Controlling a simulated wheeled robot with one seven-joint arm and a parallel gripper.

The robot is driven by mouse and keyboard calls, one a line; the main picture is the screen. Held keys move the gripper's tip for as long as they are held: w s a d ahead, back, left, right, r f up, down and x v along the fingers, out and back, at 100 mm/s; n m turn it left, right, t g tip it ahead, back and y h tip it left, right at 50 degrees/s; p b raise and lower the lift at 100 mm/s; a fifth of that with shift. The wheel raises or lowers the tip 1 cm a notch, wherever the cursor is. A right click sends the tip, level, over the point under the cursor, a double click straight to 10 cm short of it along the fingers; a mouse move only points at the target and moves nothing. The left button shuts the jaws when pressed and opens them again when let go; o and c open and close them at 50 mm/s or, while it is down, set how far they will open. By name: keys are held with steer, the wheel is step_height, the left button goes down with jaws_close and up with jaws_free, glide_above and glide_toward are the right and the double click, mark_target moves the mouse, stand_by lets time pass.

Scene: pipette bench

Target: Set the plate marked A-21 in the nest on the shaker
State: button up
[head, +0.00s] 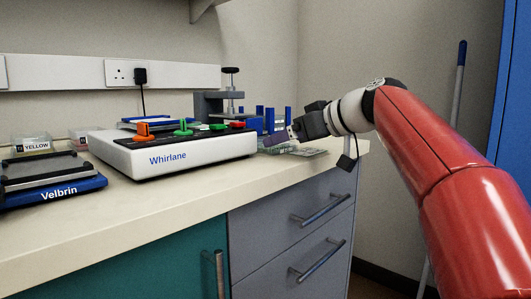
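No marking A-21 can be read in this view. A flat, clear plate-like item (306,152) lies on the bench near its right end, just below my gripper; its label is too small to tell. My gripper (279,138) points left over that end of the bench, and its fingers are too small and overlapped to show whether they are open or hold anything. A white machine marked Whirlane (140,165) has orange, green and red pieces on top. A low blue unit marked Velbrin (60,193) with a dark top stands at left. I cannot tell which is the shaker.
Several blue posts (271,120) stand behind my gripper. A grey stand with a black knob (207,105) is behind the Whirlane machine. A box labelled YELLOW (34,146) sits at back left. The front strip of the bench (190,190) is clear. Drawers (300,205) are below.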

steer(key=x, duration=0.5)
steer(key=shift+w+a, duration=0.25)
steer(key=shift+w, duration=0.15)
steer(key=shift+r, duration=0.1)
steer(key=c, duration=0.8)
steer(key=shift+r+p, duration=0.15)
steer(key=shift+p, duration=0.15)
steer(key=shift+c, duration=0.2)
